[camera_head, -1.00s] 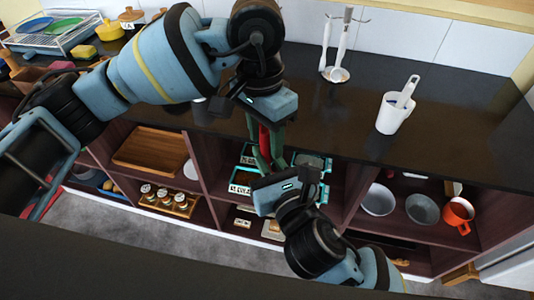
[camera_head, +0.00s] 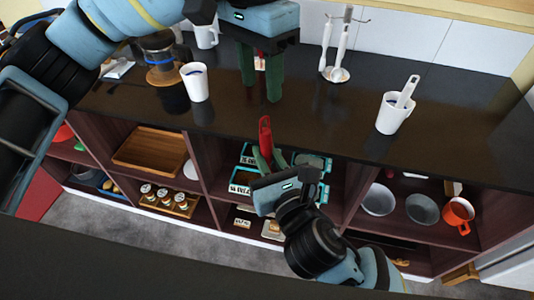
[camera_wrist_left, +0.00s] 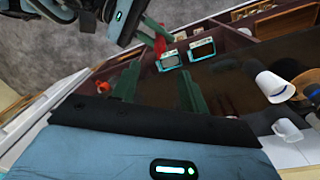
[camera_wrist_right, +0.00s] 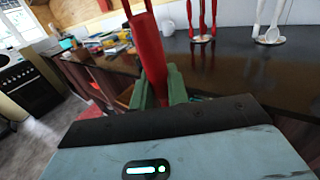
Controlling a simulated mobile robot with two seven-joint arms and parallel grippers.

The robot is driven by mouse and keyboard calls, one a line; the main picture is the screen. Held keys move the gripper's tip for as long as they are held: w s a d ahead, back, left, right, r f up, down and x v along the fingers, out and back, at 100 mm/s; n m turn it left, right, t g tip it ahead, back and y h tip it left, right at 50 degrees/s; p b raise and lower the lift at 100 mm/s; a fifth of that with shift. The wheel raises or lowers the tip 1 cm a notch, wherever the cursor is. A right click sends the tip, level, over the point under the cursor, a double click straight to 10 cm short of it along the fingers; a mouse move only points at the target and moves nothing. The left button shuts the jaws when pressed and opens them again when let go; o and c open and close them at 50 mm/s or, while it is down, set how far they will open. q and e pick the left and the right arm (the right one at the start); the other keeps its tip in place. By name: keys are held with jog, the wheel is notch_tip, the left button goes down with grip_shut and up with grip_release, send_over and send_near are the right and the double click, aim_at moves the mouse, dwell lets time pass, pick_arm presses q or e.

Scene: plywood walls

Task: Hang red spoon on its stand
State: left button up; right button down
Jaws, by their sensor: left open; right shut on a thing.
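My right gripper (camera_head: 268,160) is shut on the red spoon (camera_head: 265,132), which points up in front of the counter edge. The spoon also shows large in the right wrist view (camera_wrist_right: 150,55) and small in the left wrist view (camera_wrist_left: 160,43). My left gripper (camera_head: 260,92) is open and empty above the counter, higher than the spoon and apart from it. A stand with red utensils (camera_wrist_right: 202,38) is on the counter in the right wrist view. In the head view my left gripper mostly hides it; only a bit of red shows.
A stand with white utensils (camera_head: 345,45) is at the counter's back. A white mug holding a utensil (camera_head: 392,115) is at right, a white cup (camera_head: 195,85) at left, near a coffee maker (camera_head: 160,60). Shelves below hold bowls (camera_head: 378,200) and jars (camera_head: 160,195). The counter's middle is clear.

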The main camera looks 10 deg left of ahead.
pick_arm(q)
jog(key=d+r+n+g+h, duration=0.3)
jog(key=d+n+g+h, duration=0.4)
jog(key=d+n+h, duration=0.65)
jog(key=w+a+f+n+t+h, duration=0.25)
jog(key=f+n+t, duration=0.3)
jog(key=n, duration=0.55)
jog(key=w+a+f+n+t+h, duration=0.1)
jog(key=w+a+f+n+t, duration=0.25)
jog(key=n+t, duration=0.55)
jog(key=w+a+f+n+t+h, duration=0.1)
jog(key=w+a+f+n+t, duration=0.3)
jog(key=n, duration=0.9)
jog(key=s+a+f+n+t+y, duration=0.25)
jog(key=f+n+y, duration=0.25)
jog(key=f+n, duration=0.3)
jog(key=s+a+f+n+t+y, duration=0.1)
jog(key=a+f+n+t+y, duration=0.35)
jog(key=f+n, duration=0.45)
jog(key=s+a+f+n+g+y, duration=0.3)
jog(key=s+f+n, duration=0.4)
jog(key=s+f, duration=0.5)
jog(key=s+a+f+n+g+y, duration=0.4)
jog(key=s+f, duration=0.7)
jog(key=s, duration=0.7)
jog(key=a+n+g, duration=0.2)
jog(key=n, duration=0.1)
jog(key=shift+s+a+f, duration=0.15)
jog(key=shift+s+f, duration=0.1)
jog(key=shift+f, duration=0.1)
